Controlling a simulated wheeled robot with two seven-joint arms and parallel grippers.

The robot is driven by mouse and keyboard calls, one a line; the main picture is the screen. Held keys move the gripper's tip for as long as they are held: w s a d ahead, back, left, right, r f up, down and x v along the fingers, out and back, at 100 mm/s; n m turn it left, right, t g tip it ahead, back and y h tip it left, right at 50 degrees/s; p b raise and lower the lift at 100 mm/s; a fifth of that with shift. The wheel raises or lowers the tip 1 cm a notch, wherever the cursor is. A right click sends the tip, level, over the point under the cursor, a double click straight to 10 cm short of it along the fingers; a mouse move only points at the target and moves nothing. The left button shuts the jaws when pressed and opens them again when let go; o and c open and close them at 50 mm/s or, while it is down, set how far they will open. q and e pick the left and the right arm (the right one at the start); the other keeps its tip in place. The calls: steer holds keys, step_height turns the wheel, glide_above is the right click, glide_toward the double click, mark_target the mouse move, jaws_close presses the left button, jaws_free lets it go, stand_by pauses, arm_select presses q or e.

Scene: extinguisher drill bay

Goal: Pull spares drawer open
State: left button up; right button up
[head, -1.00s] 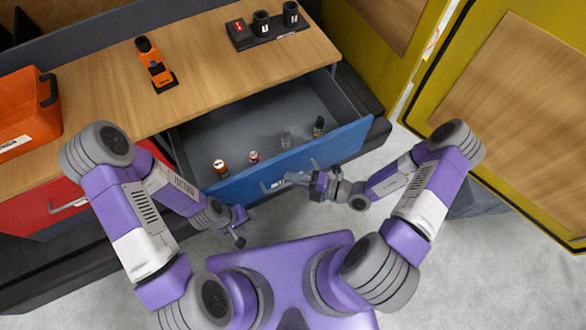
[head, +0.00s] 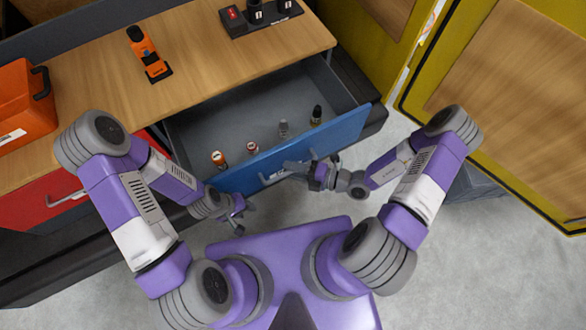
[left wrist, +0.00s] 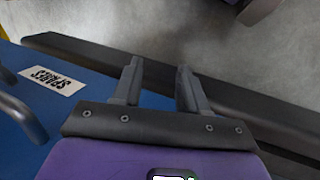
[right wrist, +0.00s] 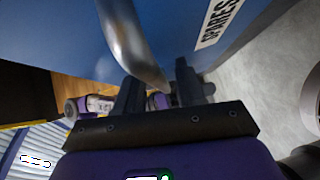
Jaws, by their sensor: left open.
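The spares drawer (head: 335,135), with its blue front and SPARES label, is pulled out from under the wooden counter, its inside in view. Its front also shows in the left wrist view (left wrist: 25,120). My right gripper (head: 303,167) is at the drawer's handle. In the right wrist view the grey handle (right wrist: 125,35) runs between the two fingers (right wrist: 158,80), which are closed about it. My left gripper (head: 245,212) is open and empty, in front of the drawer's left part and apart from it. The label (left wrist: 52,81) lies left of its fingers (left wrist: 158,80).
Several small items, including an orange-and-white one (head: 218,158), stand in the drawer. An orange tool (head: 148,55) and a black holder (head: 262,18) are on the counter (head: 200,50). A red drawer (head: 40,215) is at left; a yellow panel (head: 408,65) stands right.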

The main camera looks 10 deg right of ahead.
steer(key=v, duration=0.7)
steer(key=shift+d, duration=0.25)
steer(key=shift+s, duration=0.1)
